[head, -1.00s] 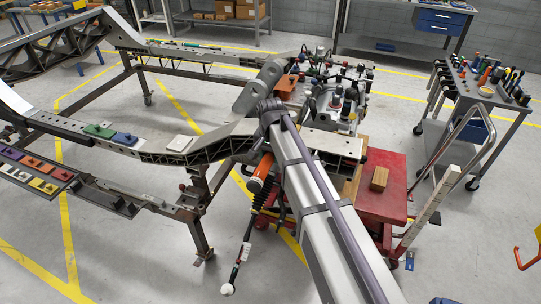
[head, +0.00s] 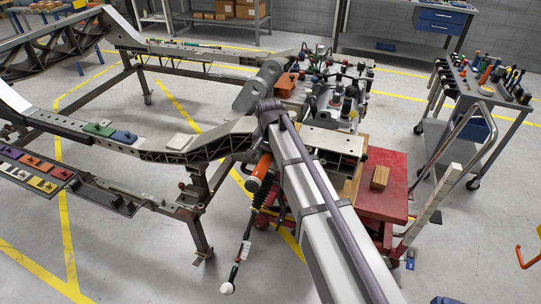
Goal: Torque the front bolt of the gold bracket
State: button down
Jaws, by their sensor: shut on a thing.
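A tray (head: 75,199) at the lower left holds small coloured brackets. One is a yellow-gold bracket (head: 43,185) near its front edge; I cannot tell for sure that it is the gold bracket of the task. Its bolts are too small to make out. A green bracket (head: 99,129), a blue bracket (head: 124,138) and a pale plate (head: 181,142) sit on the near chassis rail (head: 60,119). My arm reaches up from the bottom right across the rail's right end.
A red cart (head: 385,195) carries a wooden block (head: 380,177). A tool trolley (head: 480,95) stands at the right. Floor inside the frame is clear.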

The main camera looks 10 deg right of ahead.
jog(key=shift+w+a+m, duration=0.25)
jog(key=shift+a+m, duration=0.05)
jog(key=shift+a, duration=0.3)
jog(key=shift+w+a, duration=0.1)
jog(key=shift+a, duration=0.05)
jog(key=shift+w+a+m, duration=0.35)
jog(key=shift+a+m, duration=0.05)
jog(key=shift+a, duration=0.15)
jog(key=shift+w+a, duration=0.1)
dwell(0.4)
jog(key=shift+w+a+m, duration=0.4)
jog(key=shift+a, duration=0.15)
jog(key=shift+w+a, duration=0.1)
jog(key=shift+w+a+m, duration=0.35)
jog(key=shift+a+m, duration=0.05)
jog(key=shift+a, duration=0.05)
dwell(0.4)
jog(key=shift+r+p, duration=0.95)
